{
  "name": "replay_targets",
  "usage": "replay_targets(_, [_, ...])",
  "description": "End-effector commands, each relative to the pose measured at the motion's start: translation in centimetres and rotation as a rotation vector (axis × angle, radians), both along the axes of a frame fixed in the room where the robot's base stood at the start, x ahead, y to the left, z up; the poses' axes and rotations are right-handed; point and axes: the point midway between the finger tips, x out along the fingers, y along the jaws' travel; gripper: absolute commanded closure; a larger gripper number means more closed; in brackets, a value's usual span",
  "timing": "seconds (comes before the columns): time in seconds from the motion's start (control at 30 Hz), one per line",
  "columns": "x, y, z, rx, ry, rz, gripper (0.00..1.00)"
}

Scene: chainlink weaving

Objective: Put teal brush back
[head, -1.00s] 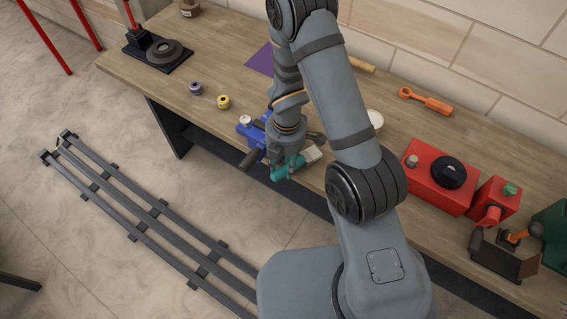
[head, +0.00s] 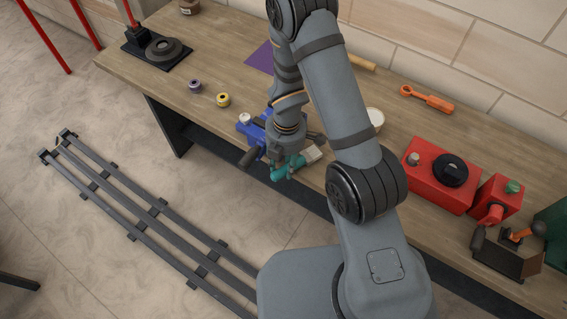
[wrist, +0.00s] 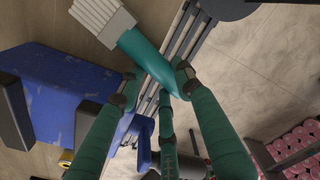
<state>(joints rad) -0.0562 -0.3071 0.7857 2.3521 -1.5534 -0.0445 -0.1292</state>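The teal brush has a teal handle (head: 284,171) and pale bristles (head: 312,154). In the head view it is at the table's front edge, below my wrist. In the wrist view its handle (wrist: 150,60) runs diagonally between my fingertips, with the bristles (wrist: 101,18) at the upper left. My gripper (wrist: 158,80) appears shut on the handle; the exact contact at the left fingertip is hard to see. In the head view my gripper (head: 288,158) is partly hidden by its own wrist.
A blue tool (head: 256,134) with a dark handle stands close behind the brush. A white cup (head: 375,118) is partly behind my arm. Yellow (head: 223,100) and purple (head: 195,86) spools sit left. The left tabletop (head: 160,87) has free room.

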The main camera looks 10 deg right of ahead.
Motion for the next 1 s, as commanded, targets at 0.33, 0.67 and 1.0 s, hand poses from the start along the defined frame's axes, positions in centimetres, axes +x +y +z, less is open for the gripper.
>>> replay_targets(0.33, [0.0,0.0,0.0,0.0,0.0,0.0,0.45])
replay_targets(0.67, [0.0,0.0,0.0,0.0,0.0,0.0,0.44])
replay_targets(1.0, [0.0,0.0,3.1,0.0,0.0,0.0,0.44])
